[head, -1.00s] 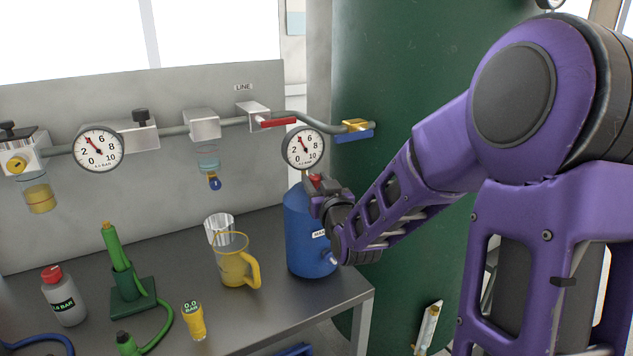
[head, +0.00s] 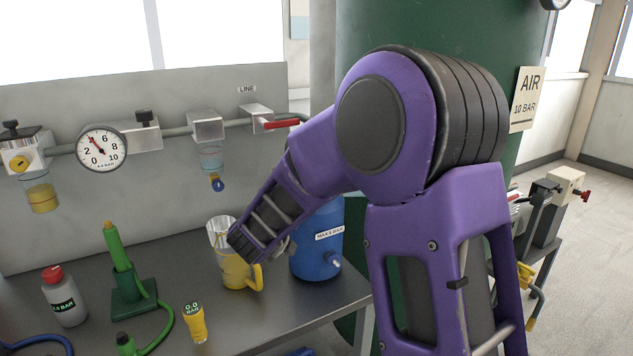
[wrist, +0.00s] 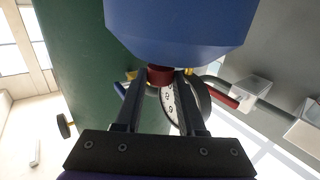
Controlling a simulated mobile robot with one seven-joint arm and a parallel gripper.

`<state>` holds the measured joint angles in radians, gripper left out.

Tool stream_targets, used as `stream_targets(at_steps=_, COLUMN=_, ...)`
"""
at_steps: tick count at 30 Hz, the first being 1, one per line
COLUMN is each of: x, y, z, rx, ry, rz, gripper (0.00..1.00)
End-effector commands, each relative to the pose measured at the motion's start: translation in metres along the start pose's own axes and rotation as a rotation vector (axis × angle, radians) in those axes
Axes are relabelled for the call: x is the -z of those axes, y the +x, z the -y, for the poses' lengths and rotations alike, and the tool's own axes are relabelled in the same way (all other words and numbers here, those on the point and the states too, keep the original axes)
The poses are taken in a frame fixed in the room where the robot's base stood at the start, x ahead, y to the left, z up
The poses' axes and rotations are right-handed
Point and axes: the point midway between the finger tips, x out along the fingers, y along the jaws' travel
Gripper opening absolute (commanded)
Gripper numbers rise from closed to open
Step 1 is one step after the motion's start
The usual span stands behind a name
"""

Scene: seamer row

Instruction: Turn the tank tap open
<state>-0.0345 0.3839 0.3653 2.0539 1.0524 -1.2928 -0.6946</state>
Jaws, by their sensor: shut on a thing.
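The blue tank (head: 310,262), with a MAX 6 BAR label, stands at the right end of the bench. My arm covers its top in the head view. In the wrist view the picture is inverted, with the tank (wrist: 180,25) large at the top. The red tap (wrist: 160,71) at the tank's neck lies between my fingertips. My gripper (wrist: 160,78) is shut on it. A round dial gauge (wrist: 172,106) shows just beyond, partly behind a finger. The gripper is hidden in the head view. The tap's turn angle is unclear.
A yellow jug (head: 236,270) stands close left of the tank, under my arm. The red LINE valve lever (head: 280,123) is on the wall pipe. A green pump (head: 127,280) and a grey bottle (head: 65,300) stand further left. The tall green AIR tank (head: 425,30) is behind my arm.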

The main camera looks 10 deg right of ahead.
Motion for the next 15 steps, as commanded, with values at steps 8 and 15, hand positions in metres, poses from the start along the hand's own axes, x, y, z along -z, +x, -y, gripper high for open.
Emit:
stream_targets(at_steps=8, x=0.0039, y=0.0005, z=0.0071, rx=-0.262, ry=0.002, rz=-0.001, gripper=0.0)
stream_targets(at_steps=15, x=0.0039, y=0.0022, z=0.0093, rx=-0.47, ry=0.001, rz=-0.001, gripper=0.0)
